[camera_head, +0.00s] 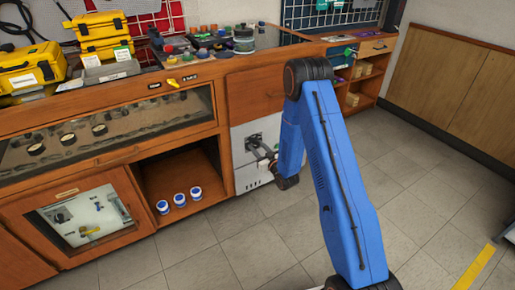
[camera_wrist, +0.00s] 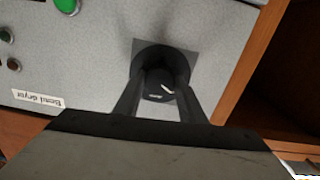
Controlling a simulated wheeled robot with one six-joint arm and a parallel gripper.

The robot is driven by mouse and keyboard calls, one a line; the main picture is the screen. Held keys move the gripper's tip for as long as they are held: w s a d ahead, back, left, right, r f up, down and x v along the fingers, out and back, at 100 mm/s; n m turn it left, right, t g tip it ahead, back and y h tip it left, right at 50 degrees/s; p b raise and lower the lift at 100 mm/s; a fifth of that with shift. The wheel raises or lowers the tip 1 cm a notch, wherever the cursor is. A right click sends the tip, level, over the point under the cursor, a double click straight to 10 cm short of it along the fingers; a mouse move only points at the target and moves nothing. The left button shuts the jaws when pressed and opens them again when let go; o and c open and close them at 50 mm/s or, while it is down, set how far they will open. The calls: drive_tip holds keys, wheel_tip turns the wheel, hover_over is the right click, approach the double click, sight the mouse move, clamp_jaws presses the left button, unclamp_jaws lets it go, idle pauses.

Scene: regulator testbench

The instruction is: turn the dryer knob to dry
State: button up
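The bead dryer is a light grey panel (camera_head: 246,180) in the wooden bench front. In the wrist view its face (camera_wrist: 218,45) fills most of the picture, with an upside-down "Bead dryer" label (camera_wrist: 38,99). The black dryer knob (camera_wrist: 158,84) has a white pointer mark and sits on a dark round base. My gripper (camera_wrist: 160,78) has its two dark fingers on either side of the knob, very close to it. Whether both fingers press on it cannot be told. In the head view my gripper (camera_head: 267,160) is at the panel and the knob is hard to make out.
A green button (camera_wrist: 67,4) and smaller knobs are on the same panel. A wooden edge (camera_wrist: 250,60) borders the panel. An open cubby (camera_head: 180,172) with white and blue jars is left of the dryer.

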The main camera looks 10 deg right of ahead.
drive_tip(key=shift+m, duration=0.4)
drive_tip(key=m, duration=0.5)
drive_tip(key=shift+m, duration=0.4)
drive_tip(key=m, duration=0.3)
drive_tip(key=shift+m, duration=0.3)
drive_tip(key=m, duration=0.3)
drive_tip(key=shift+m, duration=0.3)
drive_tip(key=m, duration=0.5)
drive_tip(key=shift+d, duration=0.1)
drive_tip(key=m, duration=0.5)
drive_tip(key=shift+f, duration=0.1)
drive_tip(key=o, duration=1)
drive_tip(key=shift+o, duration=0.2)
